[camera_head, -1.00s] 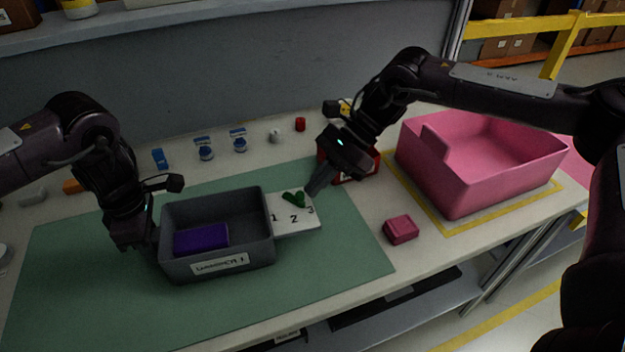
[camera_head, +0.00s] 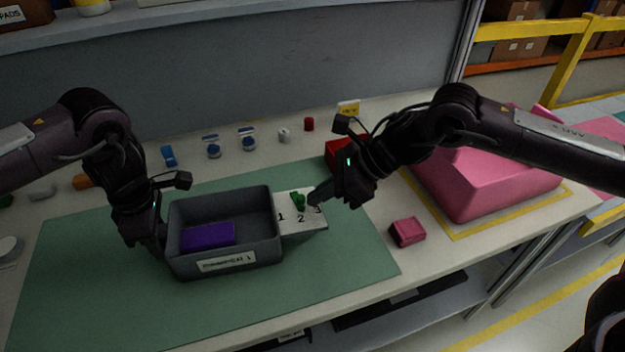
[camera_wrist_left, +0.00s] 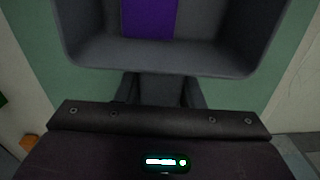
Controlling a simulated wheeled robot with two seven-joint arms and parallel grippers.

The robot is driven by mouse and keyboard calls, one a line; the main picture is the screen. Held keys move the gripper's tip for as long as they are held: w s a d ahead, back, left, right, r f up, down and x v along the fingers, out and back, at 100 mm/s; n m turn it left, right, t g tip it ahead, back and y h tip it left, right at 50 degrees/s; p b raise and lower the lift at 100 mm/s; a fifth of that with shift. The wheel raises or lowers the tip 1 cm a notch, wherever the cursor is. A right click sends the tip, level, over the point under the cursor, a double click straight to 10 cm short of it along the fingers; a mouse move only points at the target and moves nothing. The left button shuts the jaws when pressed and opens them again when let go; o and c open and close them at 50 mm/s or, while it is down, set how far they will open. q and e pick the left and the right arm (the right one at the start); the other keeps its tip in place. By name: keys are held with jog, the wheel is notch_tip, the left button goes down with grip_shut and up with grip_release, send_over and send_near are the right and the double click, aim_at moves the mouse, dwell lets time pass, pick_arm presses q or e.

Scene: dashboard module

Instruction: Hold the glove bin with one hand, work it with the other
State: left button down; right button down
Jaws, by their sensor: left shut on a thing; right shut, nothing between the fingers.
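The grey bin (camera_head: 226,245) stands upright on the green mat (camera_head: 80,283), a printed label on its front wall. A purple block (camera_head: 207,236) lies inside; it also shows in the left wrist view (camera_wrist_left: 149,18). A white plate (camera_head: 303,231) numbered 1, 2, 3 adjoins the bin's right side, with a green knob (camera_head: 298,200) on it near 2. My left gripper (camera_head: 160,250) is shut on the bin's left wall; its fingers (camera_wrist_left: 160,90) meet the wall in the wrist view. My right gripper (camera_head: 316,194) is shut and empty, its tip beside the knob near 3.
A large pink bin (camera_head: 485,188) stands at the right inside yellow tape, partly behind my right arm. A small pink box (camera_head: 407,232) sits before it. A red box (camera_head: 340,153) and several small blue and white items (camera_head: 214,150) stand along the back. The front mat is clear.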

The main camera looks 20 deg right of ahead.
pick_arm(q)
jog(key=shift+f, duration=0.15)
pick_arm(e)
jog(key=a+m+t+h, duration=0.1)
jog(key=m, duration=0.1)
jog(key=s+a+m+t, duration=0.1)
jog(key=m, duration=0.1)
jog(key=shift+a+t+h, duration=0.2)
jog(key=shift+t+h, duration=0.2)
jog(key=shift+a+m, duration=0.3)
jog(key=shift+a, duration=0.85)
jog(key=shift+w+d, duration=0.4)
jog(key=shift+w, duration=0.4)
jog(key=v, duration=1.2)
jog(key=shift+s+a, duration=0.15)
jog(key=shift+s, duration=0.1)
